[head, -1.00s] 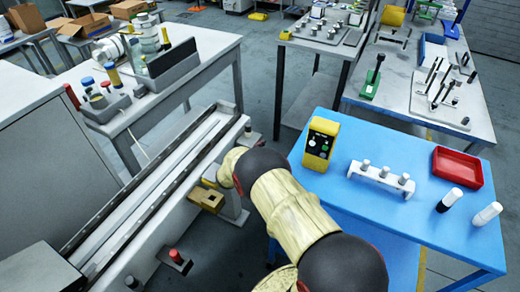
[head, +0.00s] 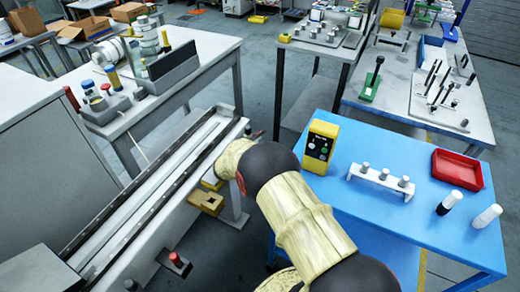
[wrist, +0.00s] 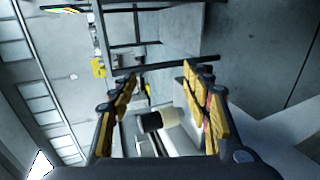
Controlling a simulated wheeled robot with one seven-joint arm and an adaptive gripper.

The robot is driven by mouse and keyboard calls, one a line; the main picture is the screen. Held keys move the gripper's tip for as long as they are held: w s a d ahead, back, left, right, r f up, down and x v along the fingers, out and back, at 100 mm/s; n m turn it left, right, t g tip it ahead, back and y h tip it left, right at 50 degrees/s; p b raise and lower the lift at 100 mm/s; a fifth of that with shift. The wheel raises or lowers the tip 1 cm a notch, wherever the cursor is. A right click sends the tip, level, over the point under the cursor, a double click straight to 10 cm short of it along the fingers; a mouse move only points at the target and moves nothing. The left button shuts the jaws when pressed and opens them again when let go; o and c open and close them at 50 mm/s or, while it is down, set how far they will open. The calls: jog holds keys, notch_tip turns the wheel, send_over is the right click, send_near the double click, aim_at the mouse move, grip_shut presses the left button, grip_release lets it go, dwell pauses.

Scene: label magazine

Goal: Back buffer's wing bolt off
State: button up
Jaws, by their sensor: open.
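My gripper (wrist: 162,76) is open in the wrist view, its two yellow-padded fingers spread apart with nothing held between them. A short black and cream cylinder (wrist: 160,121) shows in the gap between the fingers; I cannot tell its distance or whether it is the wing bolt. In the head view my arm hides the gripper. A small dark knob (head: 248,131) shows at the far end of the long rail conveyor (head: 226,110), beside my arm. A red-topped knob (head: 175,259) stands on a dark bracket near the conveyor's near side. I cannot clearly make out a wing bolt.
A blue table (head: 345,198) at right holds a yellow device (head: 320,147), a white rack with several pegs (head: 380,182), a red tray (head: 457,168) and two small cylinders. A yellow bracket (head: 206,200) sits below the conveyor. Open floor lies beyond the conveyor's far end.

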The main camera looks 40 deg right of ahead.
notch_tip(320, 180, up, 4)
jog(key=shift+f, duration=0.15)
jog(key=shift+c, duration=0.4)
